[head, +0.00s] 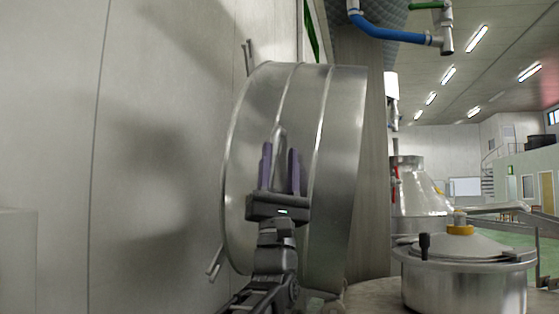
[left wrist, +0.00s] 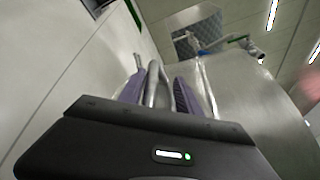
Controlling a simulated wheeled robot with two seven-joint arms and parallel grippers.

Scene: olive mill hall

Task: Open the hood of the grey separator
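The separator's hood (head: 335,150) is a big grey metal drum. In the left wrist view the handle (left wrist: 155,85) rises between the fingers and looks gripped; the contact itself is hard to see. My right gripper is not in view.
A lidded steel vessel (head: 465,285) with a dark knob stands at the lower right. A steel cone-topped vessel (head: 420,195) is behind it. A pale wall (head: 60,110) is close on the left. A blue pipe (head: 390,32) hangs above.

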